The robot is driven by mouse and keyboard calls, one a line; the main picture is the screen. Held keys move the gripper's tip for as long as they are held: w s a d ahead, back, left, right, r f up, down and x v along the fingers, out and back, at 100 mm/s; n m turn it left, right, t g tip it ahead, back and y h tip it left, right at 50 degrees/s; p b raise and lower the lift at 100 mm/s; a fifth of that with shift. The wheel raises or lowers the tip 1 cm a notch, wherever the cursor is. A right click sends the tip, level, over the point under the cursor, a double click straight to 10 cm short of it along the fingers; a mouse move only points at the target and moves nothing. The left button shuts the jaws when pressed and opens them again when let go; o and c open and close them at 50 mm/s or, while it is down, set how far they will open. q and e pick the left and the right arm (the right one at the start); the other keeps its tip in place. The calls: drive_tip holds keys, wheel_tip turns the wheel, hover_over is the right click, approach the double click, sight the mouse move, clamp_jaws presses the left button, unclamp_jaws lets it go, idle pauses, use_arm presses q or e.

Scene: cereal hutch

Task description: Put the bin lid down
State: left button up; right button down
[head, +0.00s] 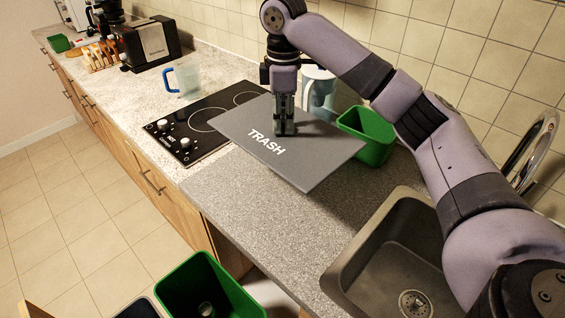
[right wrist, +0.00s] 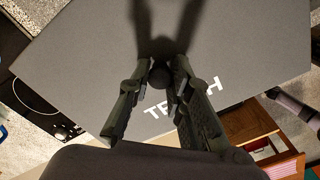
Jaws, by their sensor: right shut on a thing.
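The bin lid (head: 320,155) is a flat dark grey panel with the word TRASH in white. It lies nearly level over the counter between the hob and the sink, with one corner over the hob's edge. I cannot tell whether it touches the counter. My right gripper (head: 284,128) points down at the lid and is shut on its small dark round knob (right wrist: 160,78). The lid (right wrist: 90,60) fills much of the right wrist view. My left gripper is not in view.
A green bin (head: 378,153) stands on the counter behind the lid, beside a pale pitcher (head: 318,88). The hob (head: 190,135) is left, the sink (head: 395,245) right. An open green bin (head: 185,285) is below the counter's front. Counter in front of the lid is bare.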

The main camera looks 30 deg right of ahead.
sight(284, 131)
drive_tip(key=shift+w+d+r, duration=0.15)
drive_tip(key=shift+w+d, duration=0.05)
drive_tip(key=shift+w, duration=0.2)
drive_tip(key=shift+f, duration=0.4)
drive_tip(key=f, duration=0.2)
drive_tip(key=s+f, duration=0.1)
drive_tip(key=f, duration=0.2)
drive_tip(key=shift+a+f+p, duration=0.1)
drive_tip(key=shift+f+p, duration=0.2)
drive_tip(key=shift+p, duration=0.1)
drive_tip(key=f, duration=0.4)
drive_tip(key=f+p, duration=0.1)
drive_tip(key=f, duration=0.2)
drive_tip(key=shift+w+f, duration=0.2)
drive_tip(key=shift+f, duration=0.75)
wheel_tip(284, 131, down, 4)
drive_tip(key=shift+p, duration=0.45)
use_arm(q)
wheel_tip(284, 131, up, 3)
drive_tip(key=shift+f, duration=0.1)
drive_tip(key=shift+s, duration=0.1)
use_arm(e)
drive_tip(key=shift+f, duration=0.1)
